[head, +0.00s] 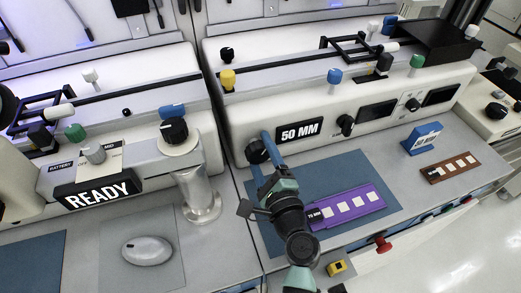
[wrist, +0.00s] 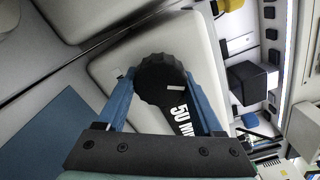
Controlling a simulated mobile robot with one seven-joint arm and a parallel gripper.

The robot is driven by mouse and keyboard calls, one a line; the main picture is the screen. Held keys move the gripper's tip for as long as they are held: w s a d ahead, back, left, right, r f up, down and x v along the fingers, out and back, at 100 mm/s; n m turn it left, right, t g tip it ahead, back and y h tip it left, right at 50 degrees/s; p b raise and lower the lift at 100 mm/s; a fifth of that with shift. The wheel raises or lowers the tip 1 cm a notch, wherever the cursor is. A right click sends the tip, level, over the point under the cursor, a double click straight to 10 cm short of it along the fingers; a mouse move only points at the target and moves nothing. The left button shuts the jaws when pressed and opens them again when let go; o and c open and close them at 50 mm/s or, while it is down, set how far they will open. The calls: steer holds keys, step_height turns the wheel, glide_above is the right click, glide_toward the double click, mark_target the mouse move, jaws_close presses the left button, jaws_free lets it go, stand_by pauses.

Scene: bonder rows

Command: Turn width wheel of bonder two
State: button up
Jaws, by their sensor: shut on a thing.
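The black width wheel (head: 255,152) is on the front left of the white bonder in the middle of the head view, beside the black 50 MM sign (head: 299,131). My gripper (wrist: 161,80) is shut on this wheel, with a blue finger on each side of its ribbed rim. The wheel (wrist: 158,74) shows large in the wrist view, with a short white mark on it. The 50 MM sign is partly hidden there by a finger. In the head view my fingers cover part of the wheel.
A purple carrier strip marked 70 MM (head: 345,205) lies on a blue mat. A brown strip (head: 450,167) and a blue 50 MM stand (head: 423,139) are to the right. A red button (head: 382,244) sticks out at the front edge. The left bonder shows READY (head: 97,191).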

steer(key=o, duration=1.1)
steer(key=shift+s, duration=0.1)
steer(key=b+v, duration=0.1)
steer(key=v, duration=1.2)
steer(key=shift+b, duration=0.3)
